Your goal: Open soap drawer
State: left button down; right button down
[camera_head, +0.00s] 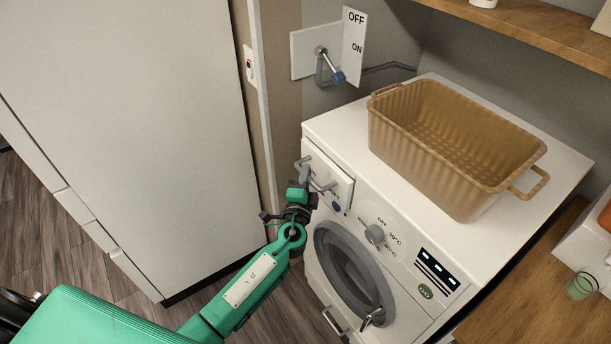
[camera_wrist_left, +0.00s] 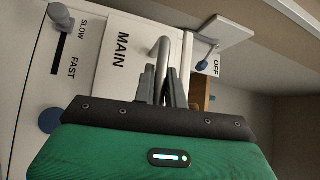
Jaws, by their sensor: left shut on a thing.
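The soap drawer (camera_head: 340,182) is at the upper left of the white washing machine's front. In the left wrist view its front (camera_wrist_left: 115,60) is marked MAIN and has a grey bar handle (camera_wrist_left: 161,48). My left gripper (camera_head: 304,188) is at this handle, and in the left wrist view its two dark fingers (camera_wrist_left: 163,85) are closed around the bar. The drawer looks roughly level with the machine front; I cannot tell if it is slightly out. The gripper hides part of the drawer front. My right gripper is not in view.
A tan basket (camera_head: 455,140) stands on the washing machine (camera_head: 345,125). A tall white panel (camera_head: 130,120) stands to the left. An OFF/ON valve (camera_head: 325,55) is on the wall.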

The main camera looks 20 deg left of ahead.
pick_arm(q)
jog(key=s+a+b, duration=0.5)
jog(key=s+a, duration=0.5)
jog(key=s, duration=0.3)
jog(key=shift+s+a, duration=0.4)
jog(key=c, duration=1.5)
grip_release()
jog(key=shift+o, duration=0.2)
